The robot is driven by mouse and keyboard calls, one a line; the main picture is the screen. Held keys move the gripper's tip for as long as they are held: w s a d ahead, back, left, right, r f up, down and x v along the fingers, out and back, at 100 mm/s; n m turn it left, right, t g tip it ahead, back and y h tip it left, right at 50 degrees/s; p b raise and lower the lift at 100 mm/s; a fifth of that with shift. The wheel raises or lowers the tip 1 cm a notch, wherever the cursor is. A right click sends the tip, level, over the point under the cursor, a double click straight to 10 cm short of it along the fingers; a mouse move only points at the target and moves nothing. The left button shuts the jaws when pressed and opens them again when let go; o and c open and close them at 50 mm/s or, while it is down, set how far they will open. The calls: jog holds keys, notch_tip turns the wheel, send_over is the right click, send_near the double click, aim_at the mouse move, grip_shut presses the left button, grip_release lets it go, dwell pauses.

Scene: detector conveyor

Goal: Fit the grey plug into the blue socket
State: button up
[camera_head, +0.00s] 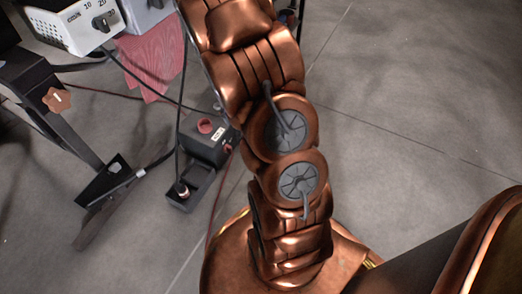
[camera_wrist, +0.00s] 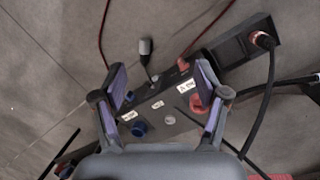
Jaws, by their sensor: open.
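In the wrist view my gripper (camera_wrist: 160,67) is open, with its two fingers spread over a dark box (camera_wrist: 163,103) and nothing visible between its pads. A grey plug (camera_wrist: 146,46) with a dark cable shows beyond the fingertips, next to the box's far edge and apart from my gripper. A blue round socket (camera_wrist: 138,127) is on the box, beside the left finger. A smaller blue part (camera_wrist: 129,96) shows next to that finger. The same box (camera_head: 209,143) is left of my arm in the head view; the plug and blue socket cannot be made out there.
A red round part (camera_wrist: 197,104) is by the right finger. A dark tray (camera_wrist: 232,53) holds a copper-coloured connector (camera_wrist: 262,40) with a thick black cable. Red cables cross the floor. A white control unit (camera_head: 75,25) and a dark stand (camera_head: 50,105) are at left. Floor at right is clear.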

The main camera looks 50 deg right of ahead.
jog(key=w+d+f, duration=0.2)
jog(key=d+f, duration=0.3)
jog(key=f, duration=0.6)
jog(key=w+d+f+m+t, duration=0.1)
jog(key=d+f, duration=0.4)
jog(key=f, duration=0.6)
jog(key=w+d+f+t+y, duration=0.1)
jog(key=w+d+f, duration=0.2)
jog(key=d+f, duration=0.3)
notch_tip(320, 180, down, 5)
jog(key=shift+d+f, duration=0.1)
jog(key=shift+f+b, duration=0.9)
jog(key=shift+f, duration=0.95)
jog(key=f+b, duration=0.1)
jog(key=f, duration=0.1)
jog(key=f+b, duration=0.2)
jog(key=shift+s+f, duration=0.2)
jog(key=shift+f, duration=0.2)
